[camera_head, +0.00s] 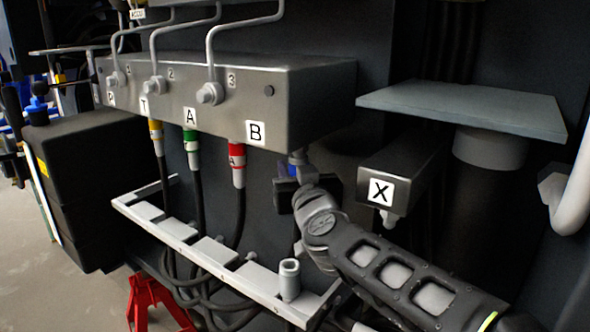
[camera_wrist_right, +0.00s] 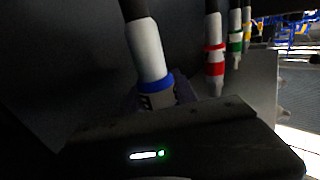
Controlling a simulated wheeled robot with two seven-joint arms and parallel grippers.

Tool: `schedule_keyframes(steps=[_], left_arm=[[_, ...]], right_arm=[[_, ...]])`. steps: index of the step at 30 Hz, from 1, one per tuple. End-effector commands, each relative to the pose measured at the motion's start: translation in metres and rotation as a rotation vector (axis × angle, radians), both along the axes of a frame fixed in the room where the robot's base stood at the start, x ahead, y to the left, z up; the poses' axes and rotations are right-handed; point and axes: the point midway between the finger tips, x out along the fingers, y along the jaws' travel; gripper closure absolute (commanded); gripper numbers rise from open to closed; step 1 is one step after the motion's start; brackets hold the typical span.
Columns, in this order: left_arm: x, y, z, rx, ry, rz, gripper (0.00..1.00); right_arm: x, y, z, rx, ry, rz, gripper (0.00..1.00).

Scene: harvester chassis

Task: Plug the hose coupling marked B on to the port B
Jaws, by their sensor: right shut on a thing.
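The grey manifold block (camera_head: 300,98) carries the label B (camera_head: 255,132) near its right end. My right gripper (camera_head: 288,188) is under that end, shut on a hose coupling with a blue band. The blue-banded coupling (camera_wrist_right: 152,60) shows in the right wrist view, white above the band, with a grey collar and a partly hidden mark below. In the head view, a small grey fitting (camera_head: 298,157) shows between the gripper and the block's underside. The fingers hide most of the coupling there, and I cannot tell whether it is seated. My left gripper is not in view.
Yellow, green (camera_head: 191,140) and red (camera_head: 237,160) couplings hang under the block to the left. A slotted pale rail (camera_head: 205,245) with an upright socket (camera_head: 289,280) lies below. A box marked X (camera_head: 405,172) is close on the right.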

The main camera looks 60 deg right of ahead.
Motion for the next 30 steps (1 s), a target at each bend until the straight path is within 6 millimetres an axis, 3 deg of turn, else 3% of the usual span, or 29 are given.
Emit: schedule_keyframes(steps=[14, 15, 24, 30], left_arm=[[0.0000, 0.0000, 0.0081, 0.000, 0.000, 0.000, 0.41], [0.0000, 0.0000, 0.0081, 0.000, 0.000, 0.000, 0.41], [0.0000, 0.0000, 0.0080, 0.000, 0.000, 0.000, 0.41], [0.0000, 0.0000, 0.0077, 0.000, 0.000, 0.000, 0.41]], right_arm=[[-0.0004, -0.0002, 0.0108, -0.004, -0.003, -0.001, 1.00], [-0.0004, -0.0002, 0.0110, -0.004, -0.003, -0.001, 0.65], [-0.0001, 0.0000, 0.0092, -0.002, -0.001, 0.000, 0.41], [0.0002, 0.0001, 0.0072, 0.001, 0.001, 0.001, 0.41]])
